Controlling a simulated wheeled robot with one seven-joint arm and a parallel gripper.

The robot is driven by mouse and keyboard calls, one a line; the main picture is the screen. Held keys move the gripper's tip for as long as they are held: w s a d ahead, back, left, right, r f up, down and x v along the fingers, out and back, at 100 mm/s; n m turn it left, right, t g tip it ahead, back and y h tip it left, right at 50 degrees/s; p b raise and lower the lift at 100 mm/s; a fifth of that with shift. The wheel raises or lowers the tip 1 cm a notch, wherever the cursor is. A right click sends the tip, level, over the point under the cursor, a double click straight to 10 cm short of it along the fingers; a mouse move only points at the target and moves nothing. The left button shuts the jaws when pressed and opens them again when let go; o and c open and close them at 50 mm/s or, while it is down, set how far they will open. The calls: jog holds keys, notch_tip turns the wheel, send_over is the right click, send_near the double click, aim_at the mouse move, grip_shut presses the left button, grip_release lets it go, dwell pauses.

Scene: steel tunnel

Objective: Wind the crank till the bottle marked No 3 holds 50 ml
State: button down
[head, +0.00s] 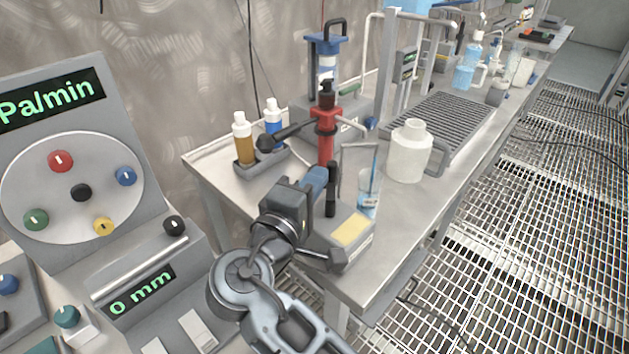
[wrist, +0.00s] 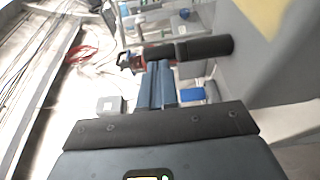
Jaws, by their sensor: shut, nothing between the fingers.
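My gripper (head: 318,176) is shut and empty, its blue fingers together. They point at an upright black handle (head: 331,190), which looks like the crank's grip, on a grey unit with a yellow label (head: 352,231). In the wrist view the fingertips (wrist: 159,66) end close to the black handle (wrist: 190,48), which lies across the picture; I cannot tell whether they touch. A clear vessel (head: 368,192) with some blue liquid stands behind the unit. No "No 3" mark or volume scale is readable, so I cannot tell which bottle it is.
A red hand pump (head: 326,128) with a black lever stands just behind my gripper. A white jug (head: 409,151) is to the right. A rack (head: 261,167) holds amber and blue bottles at left. A control console (head: 75,160) stands near left. The bench's front left is clear.

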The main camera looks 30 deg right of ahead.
jog(key=shift+w+d+m+g+h, duration=0.1)
jog(key=shift+m+g+h, duration=0.25)
jog(key=shift+g, duration=0.25)
jog(key=shift+w+d+p, duration=0.15)
jog(key=shift+d+p, duration=0.65)
dwell(1.8)
